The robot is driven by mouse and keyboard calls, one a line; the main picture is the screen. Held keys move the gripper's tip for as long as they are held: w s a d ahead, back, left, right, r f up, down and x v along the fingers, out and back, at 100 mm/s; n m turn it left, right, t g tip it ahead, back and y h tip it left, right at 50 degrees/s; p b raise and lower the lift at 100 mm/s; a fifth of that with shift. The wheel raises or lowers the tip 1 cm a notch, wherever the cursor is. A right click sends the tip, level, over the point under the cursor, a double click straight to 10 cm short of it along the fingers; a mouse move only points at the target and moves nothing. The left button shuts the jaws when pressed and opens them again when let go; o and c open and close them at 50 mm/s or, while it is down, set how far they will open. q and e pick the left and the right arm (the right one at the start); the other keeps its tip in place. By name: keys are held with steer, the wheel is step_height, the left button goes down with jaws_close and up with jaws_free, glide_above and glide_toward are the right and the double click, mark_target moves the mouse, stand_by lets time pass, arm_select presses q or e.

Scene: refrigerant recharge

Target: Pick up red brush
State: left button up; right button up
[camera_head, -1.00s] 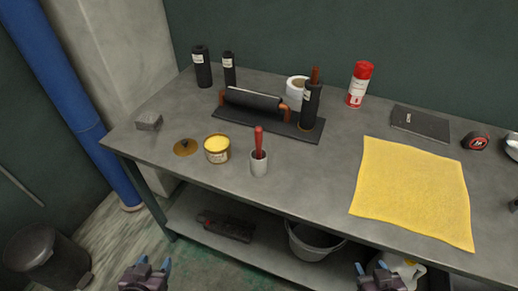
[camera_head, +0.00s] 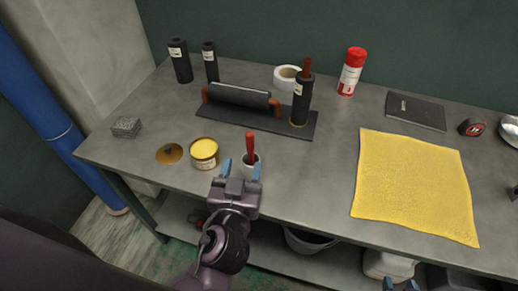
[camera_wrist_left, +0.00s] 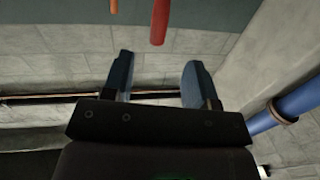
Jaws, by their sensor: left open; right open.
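The red brush (camera_head: 250,146) stands upright, handle up, in a small grey cup (camera_head: 257,169) near the front edge of the workbench. In the head view my left gripper (camera_head: 240,170) is open, with its blue fingertips at the cup and just below the red handle. In the left wrist view the red handle (camera_wrist_left: 159,22) shows at the top, beyond the gap between the open fingers (camera_wrist_left: 156,80). Nothing is between the fingers there. My left gripper hides part of the cup. My right gripper (camera_head: 400,286) is only partly visible at the bottom edge, open.
An open yellow tin (camera_head: 204,153) and its brown lid (camera_head: 169,153) sit left of the cup. Behind are a black roller stand (camera_head: 225,118), dark bottles and a red-white can (camera_head: 351,72). A yellow cloth (camera_head: 413,187) lies at right.

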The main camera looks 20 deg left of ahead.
mark_target(249, 143)
arm_select(q)
steer(key=w, duration=0.2)
steer(key=w+p, duration=0.1)
steer(key=w, duration=0.1)
steer(key=shift+w+a+r, duration=0.1)
steer(key=shift+w+a, duration=0.1)
steer(key=shift+w, duration=0.05)
steer(key=shift+w+a+p, duration=0.1)
steer(key=shift+w+p, duration=0.25)
steer(key=shift+w, duration=0.5)
steer(key=w+p, duration=0.1)
steer(key=w, duration=0.2)
steer(key=shift+a, duration=0.15)
steer(key=shift+w+a+p, duration=0.1)
steer(key=shift+w+p, duration=0.3)
steer(key=shift+w, duration=0.3)
arm_select(e)
steer(key=r, duration=0.2)
steer(key=w+r, duration=0.1)
steer(key=r, duration=0.1)
steer(key=shift+d+r, duration=0.1)
steer(key=shift+r, duration=0.05)
